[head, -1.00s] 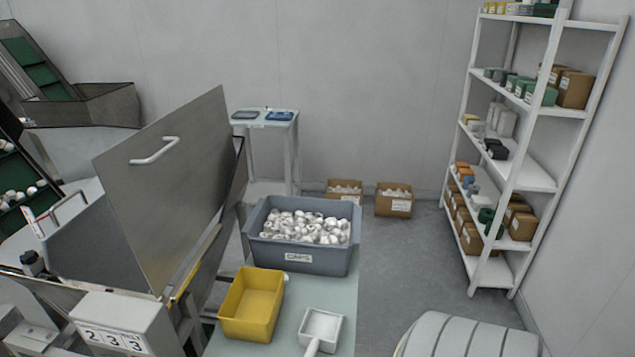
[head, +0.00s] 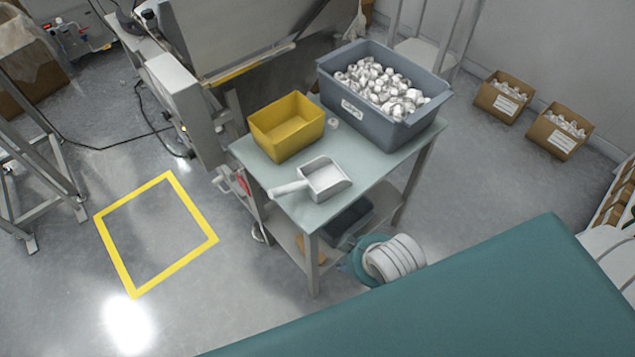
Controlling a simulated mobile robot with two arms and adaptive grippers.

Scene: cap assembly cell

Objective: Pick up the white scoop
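The white scoop (head: 328,180) lies on the pale green top of a small table (head: 375,167), near its front edge. Its open pan faces up and its handle points left, reaching the table's front-left edge. Nothing holds it. Neither of my grippers is in view, so I cannot see their state.
A yellow bin (head: 287,143) stands behind the scoop. A grey crate (head: 365,121) of white caps stands at the table's back right, with a loose white cap (head: 332,124) beside it. Grey machinery borders the table's left. Open floor (head: 225,290) lies front left, with a yellow marked square (head: 127,277).

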